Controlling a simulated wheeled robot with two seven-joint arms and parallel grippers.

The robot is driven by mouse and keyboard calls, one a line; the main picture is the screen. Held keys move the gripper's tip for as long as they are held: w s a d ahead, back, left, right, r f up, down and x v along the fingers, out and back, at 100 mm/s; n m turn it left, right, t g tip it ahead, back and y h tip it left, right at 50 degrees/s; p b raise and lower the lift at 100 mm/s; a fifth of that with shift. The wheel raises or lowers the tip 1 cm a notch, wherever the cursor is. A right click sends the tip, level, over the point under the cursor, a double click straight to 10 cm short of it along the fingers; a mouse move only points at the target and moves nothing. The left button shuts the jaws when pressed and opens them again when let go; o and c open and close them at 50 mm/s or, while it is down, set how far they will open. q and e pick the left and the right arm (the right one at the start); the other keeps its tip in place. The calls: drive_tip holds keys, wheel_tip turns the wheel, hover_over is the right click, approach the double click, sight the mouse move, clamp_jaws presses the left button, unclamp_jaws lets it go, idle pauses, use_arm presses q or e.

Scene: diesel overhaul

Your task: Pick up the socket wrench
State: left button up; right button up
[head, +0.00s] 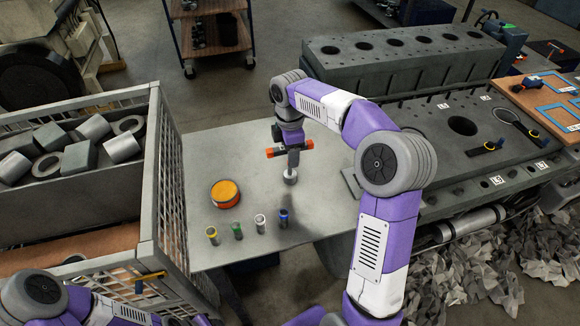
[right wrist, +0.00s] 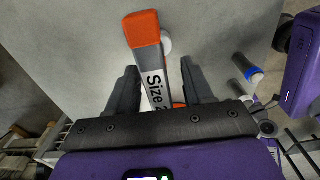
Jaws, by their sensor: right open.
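The socket wrench (right wrist: 155,82) shows in the right wrist view as a grey bar with orange ends and a label reading "Size 2". In the head view an orange end (head: 275,152) of it shows beside my right gripper (head: 292,158), above the grey table. My right gripper (right wrist: 160,88) is open, with one finger on each side of the bar. I cannot tell whether the fingers touch it. The far orange end sticks out past the fingertips in the wrist view. My left arm shows at the lower left of the head view, but its gripper does not.
Several colour-banded sockets, including a blue one (head: 284,217), stand on the table (head: 325,255). An orange round tin (head: 225,193) is left of my right gripper. A mesh-sided crate (head: 172,200) borders the table's left. An engine block (head: 455,150) stands right.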

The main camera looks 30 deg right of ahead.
clamp_jaws()
drive_tip(key=shift+r, duration=0.1)
wheel_tip(320, 180, up, 10)
drive_tip(key=p, duration=0.3)
idle(0.3)
drive_tip(key=c, duration=0.6)
unclamp_jaws()
clamp_jaws()
